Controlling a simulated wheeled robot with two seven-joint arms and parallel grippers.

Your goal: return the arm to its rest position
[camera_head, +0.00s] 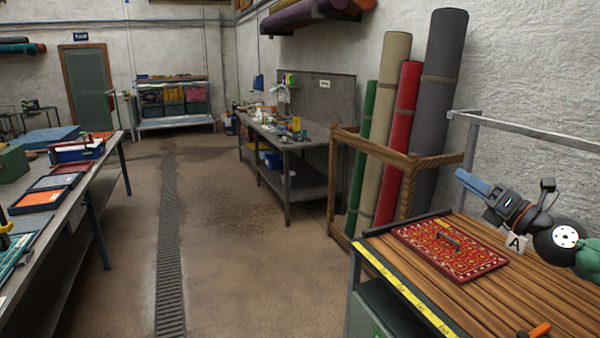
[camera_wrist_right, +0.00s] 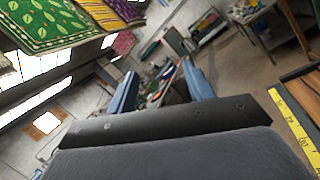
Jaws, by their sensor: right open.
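My right gripper (camera_head: 470,182) is raised above the back of the slatted wooden table (camera_head: 560,290) on the right, its blue fingers pointing left. In the right wrist view the two blue fingers of the right gripper (camera_wrist_right: 160,85) stand apart with nothing between them. A red patterned rug piece (camera_head: 450,250) lies flat on the table below and to the left of the gripper, not touching it. My left gripper is in neither view.
A grey rail (camera_head: 540,130) runs behind the table near my right arm. Rolled rugs (camera_head: 440,110) stand in a wooden rack (camera_head: 400,155). An orange-handled tool (camera_head: 538,330) lies at the front. The floor left of the table is clear.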

